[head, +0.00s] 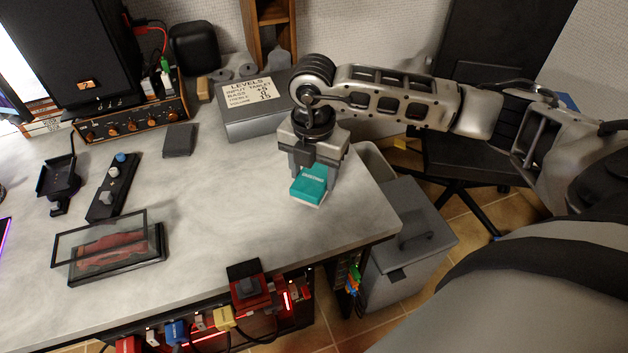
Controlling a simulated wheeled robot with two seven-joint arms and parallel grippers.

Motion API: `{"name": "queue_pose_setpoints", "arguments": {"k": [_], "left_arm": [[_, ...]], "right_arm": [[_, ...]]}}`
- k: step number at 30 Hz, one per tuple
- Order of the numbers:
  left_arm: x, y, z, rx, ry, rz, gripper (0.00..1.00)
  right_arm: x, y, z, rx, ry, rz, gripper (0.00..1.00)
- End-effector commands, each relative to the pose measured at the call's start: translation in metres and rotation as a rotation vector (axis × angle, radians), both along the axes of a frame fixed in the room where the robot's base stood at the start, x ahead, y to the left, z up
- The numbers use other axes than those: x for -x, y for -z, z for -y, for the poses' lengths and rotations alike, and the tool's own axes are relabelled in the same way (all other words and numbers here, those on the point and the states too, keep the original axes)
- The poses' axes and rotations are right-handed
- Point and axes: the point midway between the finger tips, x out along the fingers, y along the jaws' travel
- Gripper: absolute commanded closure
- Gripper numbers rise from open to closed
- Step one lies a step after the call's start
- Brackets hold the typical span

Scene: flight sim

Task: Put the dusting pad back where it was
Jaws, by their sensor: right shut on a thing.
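The dusting pad is most likely the teal block with a pale underside (310,186). My right gripper (317,170) points down and is shut on this pad, over the right part of the grey marbled desk (215,215). Whether the pad touches the desk or hangs just above it, I cannot tell. The gripper hides the pad's upper back part. My left gripper is not in view.
A grey box with a LEVELS label (254,108) stands behind my right gripper. A glass display case (110,252), a black control strip (113,187) and an amplifier (130,120) are at left. A grey bin (405,250) stands right of the desk. The desk middle is clear.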

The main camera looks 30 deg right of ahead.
Motion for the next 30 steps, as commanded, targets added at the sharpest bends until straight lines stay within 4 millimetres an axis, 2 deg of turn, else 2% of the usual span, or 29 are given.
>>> {"name": "queue_pose_setpoints", "arguments": {"k": [4, 10, 22, 23, 25, 30], "left_arm": [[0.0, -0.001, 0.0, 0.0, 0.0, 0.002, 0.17], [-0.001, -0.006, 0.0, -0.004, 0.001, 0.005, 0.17], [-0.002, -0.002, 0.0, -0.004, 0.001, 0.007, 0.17], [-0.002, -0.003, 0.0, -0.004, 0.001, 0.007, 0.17], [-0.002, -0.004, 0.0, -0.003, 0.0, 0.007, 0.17], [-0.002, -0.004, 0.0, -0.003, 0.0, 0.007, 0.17]], "right_arm": [[-0.006, 0.011, 0.006, 0.001, 0.002, -0.002, 0.63], [-0.005, 0.037, 0.005, 0.001, -0.001, -0.002, 0.63], [-0.005, 0.044, 0.005, 0.0, -0.001, 0.0, 0.63], [-0.005, 0.044, 0.005, 0.0, -0.001, 0.0, 0.42], [-0.005, 0.043, 0.005, 0.0, 0.0, 0.0, 0.23], [-0.005, 0.043, 0.005, 0.0, 0.0, 0.0, 0.23]]}}
